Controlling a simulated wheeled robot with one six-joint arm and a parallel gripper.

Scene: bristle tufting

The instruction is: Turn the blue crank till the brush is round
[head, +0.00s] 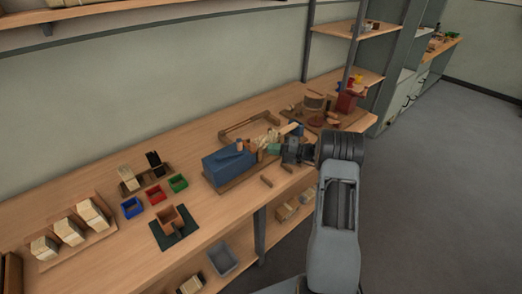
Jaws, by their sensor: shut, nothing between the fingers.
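A blue machine body (226,165) sits on a wooden base on the bench, left of my arm. A small dark blue part shows near its top right edge; I cannot tell whether it is the crank. Light wooden and pale tufted pieces (270,137) lie just right of the blue body; I cannot tell which is the brush or how round it is. My gripper (283,150) reaches in from the right, beside these pieces and a small teal part. It is shut with nothing held. Its fingertips are small and partly hidden against the clutter.
Red, blue and green trays (155,195) and a brown box on a dark green mat (161,240) stand to the left. Bundles of pale bristles (69,232) lie farther left. A round wooden item and a red box (347,101) stand behind my gripper. Shelf posts rise at the back right.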

